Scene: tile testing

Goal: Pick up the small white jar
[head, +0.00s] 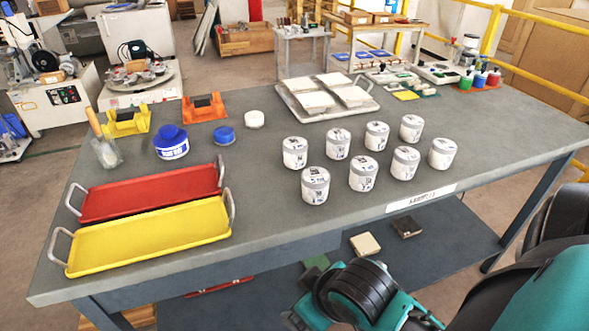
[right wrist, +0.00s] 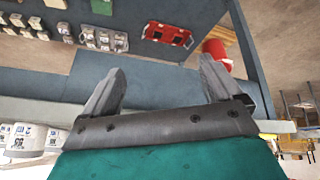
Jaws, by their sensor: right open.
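A small plain white jar (head: 254,119) stands on the grey table, right of a small blue tin (head: 224,135). Several larger white jars with grey lids and printed labels (head: 315,186) stand in two rows at the table's middle and right; some also show at the left edge of the right wrist view (right wrist: 28,139). My right gripper (right wrist: 160,65) is open, with nothing between its fingers. In the head view only my right arm shows, low at the right front of the table; its fingers are hidden. My left gripper is not in view.
A red tray (head: 150,190) and a yellow tray (head: 150,238) lie at the left front. A large blue-lidded tub (head: 171,143) stands behind them. A tray of white tiles (head: 281,91) lies at the back. The table's front middle is clear. A lower shelf (head: 440,238) holds small blocks.

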